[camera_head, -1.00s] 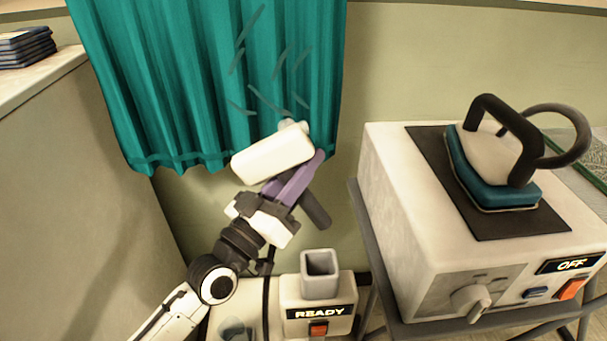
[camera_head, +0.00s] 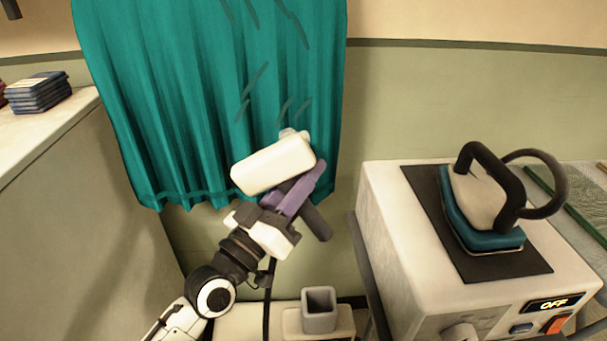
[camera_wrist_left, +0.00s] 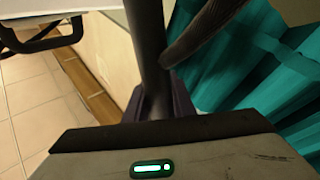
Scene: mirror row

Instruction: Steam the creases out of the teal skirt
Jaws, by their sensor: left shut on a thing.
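The teal skirt (camera_head: 150,110) hangs against the wall, with dark crease marks high up and around its middle. My left gripper (camera_head: 302,190) is shut on the dark handle of the steamer, whose cream head (camera_head: 270,167) is in front of the skirt's lower part. I cannot tell whether the head touches the cloth. The head hides the fabric behind it. In the left wrist view the dark handle (camera_wrist_left: 148,50) stands between the fingers, with the skirt (camera_wrist_left: 265,65) at the right. My right gripper is not in view.
A white box (camera_head: 400,240) at right reads OFF and carries a teal-soled iron (camera_head: 485,205) on a dark mat. A grey square holder (camera_head: 319,310) stands on a pale base below. A ledge at left holds a stack of dark blue items (camera_head: 40,92).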

